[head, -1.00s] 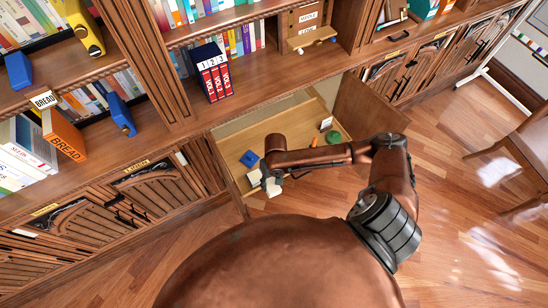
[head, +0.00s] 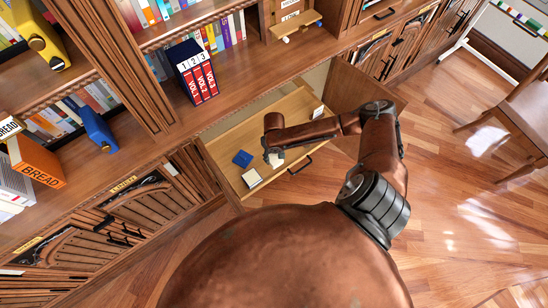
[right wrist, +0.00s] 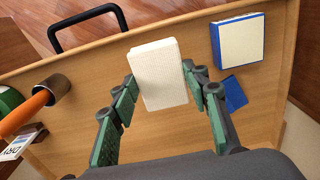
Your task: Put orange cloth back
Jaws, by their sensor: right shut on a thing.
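No orange cloth shows in either view. My right gripper (head: 275,155) is over the pulled-out wooden drawer (head: 228,172). In the right wrist view the gripper (right wrist: 162,92) is shut on a white ribbed block (right wrist: 160,70), possibly a folded cloth or sponge. I cannot tell how high it is above the drawer floor. A white pad with blue edges (right wrist: 238,42) and a small blue piece (right wrist: 236,93) lie in the drawer beside it. An orange-handled tool (right wrist: 28,113) with a brown end is at the left. My left gripper is not in view.
An open cabinet door (head: 352,92) stands right of the drawer. A green round thing (right wrist: 10,100) and a lettered card (right wrist: 18,145) are at the drawer's left in the wrist view. Red volumes (head: 203,82) and an orange BREAD box (head: 36,163) stand on the shelves.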

